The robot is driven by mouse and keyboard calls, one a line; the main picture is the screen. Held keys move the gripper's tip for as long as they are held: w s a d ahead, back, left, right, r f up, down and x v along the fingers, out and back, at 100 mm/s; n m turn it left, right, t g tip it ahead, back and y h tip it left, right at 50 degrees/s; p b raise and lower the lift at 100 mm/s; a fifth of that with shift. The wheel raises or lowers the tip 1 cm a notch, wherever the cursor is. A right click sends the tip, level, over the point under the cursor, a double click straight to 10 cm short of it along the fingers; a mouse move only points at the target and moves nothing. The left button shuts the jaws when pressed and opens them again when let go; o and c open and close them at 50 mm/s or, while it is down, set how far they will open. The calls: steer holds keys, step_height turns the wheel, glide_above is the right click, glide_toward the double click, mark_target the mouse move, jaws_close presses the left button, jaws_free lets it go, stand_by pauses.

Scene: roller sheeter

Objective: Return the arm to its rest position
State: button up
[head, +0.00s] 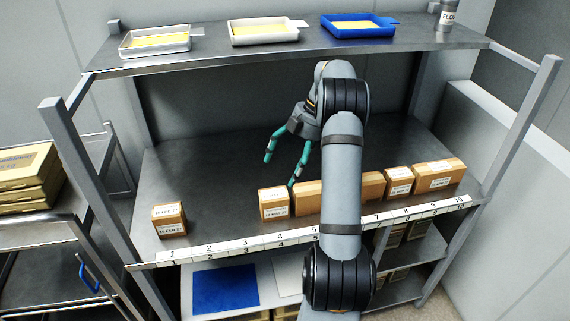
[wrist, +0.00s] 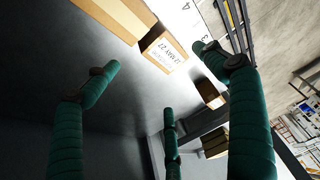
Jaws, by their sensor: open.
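My gripper (head: 281,172) shows in the head view above the middle of the steel shelf, its green fingers spread and empty. In the wrist view my gripper (wrist: 160,85) has its green fingers apart with nothing between them. My grey arm reaches over the numbered front strip (head: 243,245) and partly hides the boxes. A small labelled box (head: 274,201) stands just in front of the fingers, by number 4; it also shows in the wrist view (wrist: 163,50). I cannot tell the exact gap between them.
One small box (head: 169,220) stands at the left by number 1. Long boxes (head: 307,196) and a small box (head: 399,180) stand to the right. An upper shelf (head: 200,60) holds white (head: 263,34) and blue (head: 357,27) trays. Shelf posts flank both sides.

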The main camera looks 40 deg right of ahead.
mark_target(271, 191)
steer(key=p+x, duration=0.1)
steer(key=x, duration=1.1)
steer(key=shift+a, duration=0.1)
steer(key=shift+w+r, duration=0.1)
steer(key=shift+r, duration=1.45)
